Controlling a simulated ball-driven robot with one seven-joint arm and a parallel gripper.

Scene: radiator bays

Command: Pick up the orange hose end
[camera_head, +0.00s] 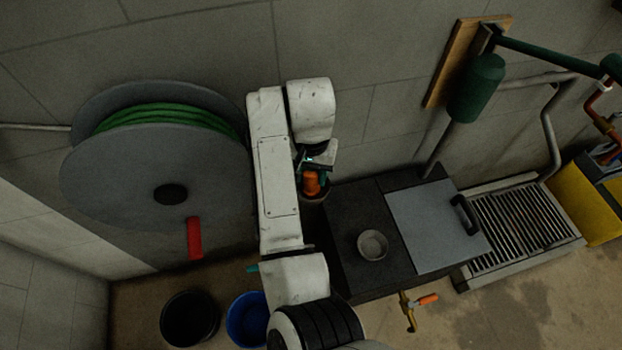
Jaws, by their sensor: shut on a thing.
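The orange hose end (311,184) shows just beyond my arm, near the left end of the dark bench. My gripper (313,172) is above it and shut on it. My arm and wrist hide much of the gripper, so the fingertips show only in part. A dark round rim shows just below the orange hose end; I cannot tell whether the hose end touches it.
A grey hose reel (120,185) with green hose is on the left. A black bucket (189,320) and a blue bucket (246,322) stand on the floor. A small bowl (372,244) sits on the bench (345,215).

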